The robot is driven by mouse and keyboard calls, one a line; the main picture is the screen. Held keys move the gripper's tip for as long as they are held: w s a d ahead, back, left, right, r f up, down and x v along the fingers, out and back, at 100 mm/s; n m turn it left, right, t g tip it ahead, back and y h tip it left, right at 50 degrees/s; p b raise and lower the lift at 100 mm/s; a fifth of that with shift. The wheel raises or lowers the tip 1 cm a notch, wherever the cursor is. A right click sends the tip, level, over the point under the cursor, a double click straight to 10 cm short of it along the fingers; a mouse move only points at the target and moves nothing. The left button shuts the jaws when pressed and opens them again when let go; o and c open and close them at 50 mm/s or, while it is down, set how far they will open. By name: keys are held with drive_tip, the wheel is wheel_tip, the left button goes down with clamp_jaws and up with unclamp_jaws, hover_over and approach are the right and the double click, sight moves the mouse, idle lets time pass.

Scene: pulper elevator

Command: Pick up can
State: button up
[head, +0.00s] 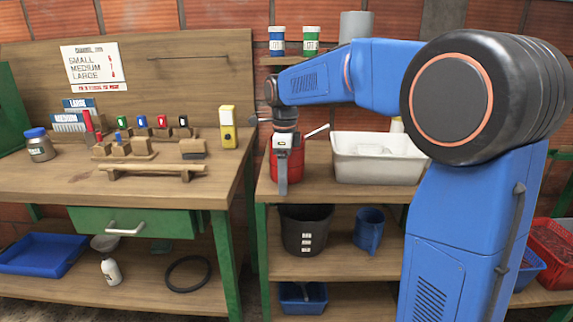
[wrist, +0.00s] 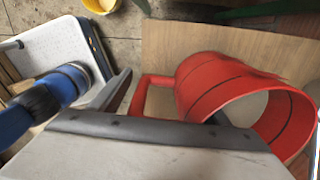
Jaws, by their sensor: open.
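The red can (head: 297,166) stands on the top shelf of the wooden rack, left of the white bin. My gripper (head: 283,178) is pointed down in front of it and hides part of it. In the wrist view the can (wrist: 205,80) is a red open-topped cylinder with dark bands and a red handle on its left side. My gripper (wrist: 165,105) is open there, with one dark finger left of the handle. The handle appears to lie between the fingers. The other finger is mostly hidden by the gripper body, and I cannot tell whether either finger touches the can.
The white bin (head: 350,175) is close on the right. A workbench (head: 60,178) with wooden blocks and a yellow device (head: 228,127) stands at left. Below are a black bucket (head: 305,228) and a blue jug (head: 369,230). Jars (head: 311,40) stand on a shelf above.

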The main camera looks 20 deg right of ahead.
drive_tip(key=shift+c, duration=0.7)
drive_tip(key=c, duration=1.5)
clamp_jaws()
drive_tip(key=shift+r, duration=0.1)
